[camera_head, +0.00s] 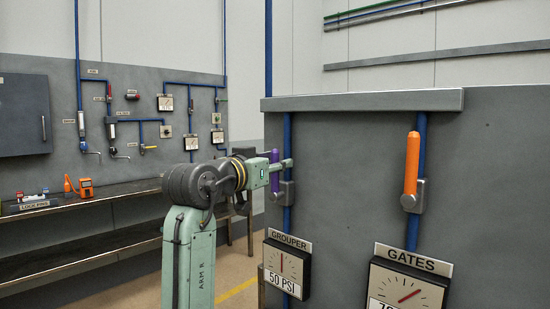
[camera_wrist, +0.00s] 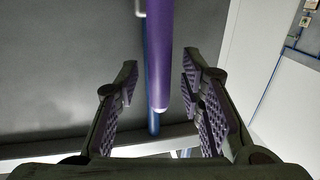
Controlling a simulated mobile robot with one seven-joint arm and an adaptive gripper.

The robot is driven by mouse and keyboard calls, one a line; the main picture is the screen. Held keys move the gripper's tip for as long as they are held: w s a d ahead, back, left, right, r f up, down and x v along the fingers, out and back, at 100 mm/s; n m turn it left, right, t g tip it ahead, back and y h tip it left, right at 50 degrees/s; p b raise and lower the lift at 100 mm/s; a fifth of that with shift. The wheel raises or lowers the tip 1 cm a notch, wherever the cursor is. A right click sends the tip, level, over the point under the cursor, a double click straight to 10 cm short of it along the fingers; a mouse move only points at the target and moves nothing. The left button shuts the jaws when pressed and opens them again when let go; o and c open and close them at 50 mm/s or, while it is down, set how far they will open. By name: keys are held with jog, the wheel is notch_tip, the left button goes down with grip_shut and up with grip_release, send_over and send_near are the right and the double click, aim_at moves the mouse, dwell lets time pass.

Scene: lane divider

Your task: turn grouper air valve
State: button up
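The grouper air valve has a purple handle (camera_head: 275,170) on a grey valve body (camera_head: 285,192), on a blue pipe above the GROUPER gauge (camera_head: 287,268), which reads 50 PSI on its label. The handle stands upright, along the pipe. My gripper (camera_head: 283,165) is at the handle, and my arm partly covers it in the head view. In the wrist view the purple handle (camera_wrist: 158,60) runs down between the two fingers of my gripper (camera_wrist: 160,80). The fingers are open, with a gap on each side of the handle; its rounded tip shows between them.
To the right, an orange handle (camera_head: 411,163) stands upright on a second pipe above the GATES gauge (camera_head: 408,283). Both valves are on a grey panel (camera_head: 345,150) with a ledge on top. A bench (camera_head: 80,212) and a wall of pipes and gauges are at the left.

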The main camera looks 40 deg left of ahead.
jog(key=shift+w, duration=0.2)
jog(key=shift+c, duration=0.2)
grip_shut()
dwell(0.6)
